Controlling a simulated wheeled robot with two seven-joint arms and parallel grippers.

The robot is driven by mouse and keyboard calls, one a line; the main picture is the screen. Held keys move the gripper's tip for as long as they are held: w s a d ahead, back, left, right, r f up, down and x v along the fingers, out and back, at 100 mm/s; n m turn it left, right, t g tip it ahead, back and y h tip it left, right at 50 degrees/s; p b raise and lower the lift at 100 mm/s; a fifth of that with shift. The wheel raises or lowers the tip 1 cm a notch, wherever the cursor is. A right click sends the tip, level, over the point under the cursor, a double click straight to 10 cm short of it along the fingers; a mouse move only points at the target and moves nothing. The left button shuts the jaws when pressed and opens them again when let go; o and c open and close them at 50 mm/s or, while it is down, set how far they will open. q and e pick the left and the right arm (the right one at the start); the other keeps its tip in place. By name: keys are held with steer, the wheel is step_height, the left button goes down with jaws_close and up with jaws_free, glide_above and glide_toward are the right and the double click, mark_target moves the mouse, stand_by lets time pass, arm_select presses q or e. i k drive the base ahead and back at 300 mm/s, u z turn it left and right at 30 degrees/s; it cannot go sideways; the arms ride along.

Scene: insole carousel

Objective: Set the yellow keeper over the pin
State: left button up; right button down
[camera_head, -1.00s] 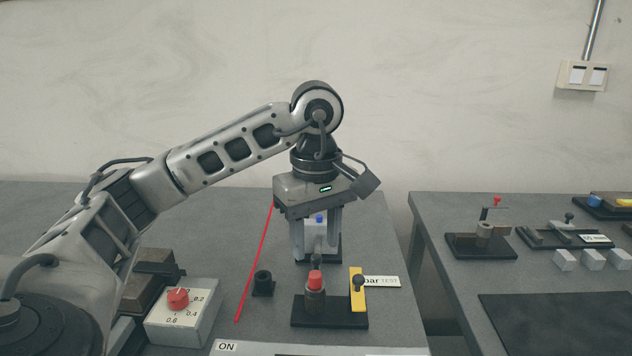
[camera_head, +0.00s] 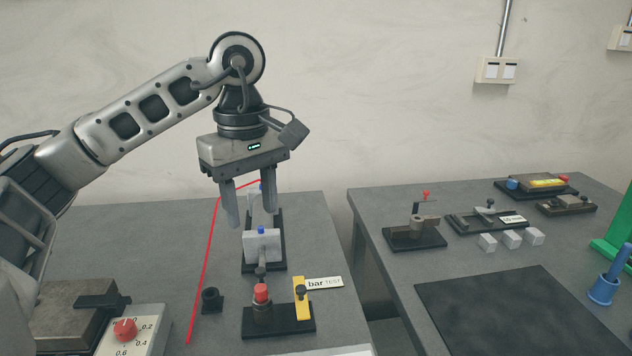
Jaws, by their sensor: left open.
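The yellow keeper (camera_head: 303,300) is a narrow yellow strip at the right end of a small black base (camera_head: 283,322). A dark round-headed piece (camera_head: 300,287) shows against its upper part; I cannot tell whether this is the pin or whether the keeper is around it. A red-capped grey post (camera_head: 261,298) stands on the same base, left of the keeper. My left gripper (camera_head: 254,214) is open, fingers pointing down, with nothing held. It is behind and left of the keeper, above a grey block with a blue knob (camera_head: 262,244). My right gripper is not in view.
A black socket (camera_head: 211,299) and a red line (camera_head: 203,270) lie left of the base. A dial box (camera_head: 128,335) is at the front left. A gap separates the right table, with fixtures and a black mat (camera_head: 500,310).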

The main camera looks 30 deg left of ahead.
mark_target(303, 312)
steer(key=k, duration=1)
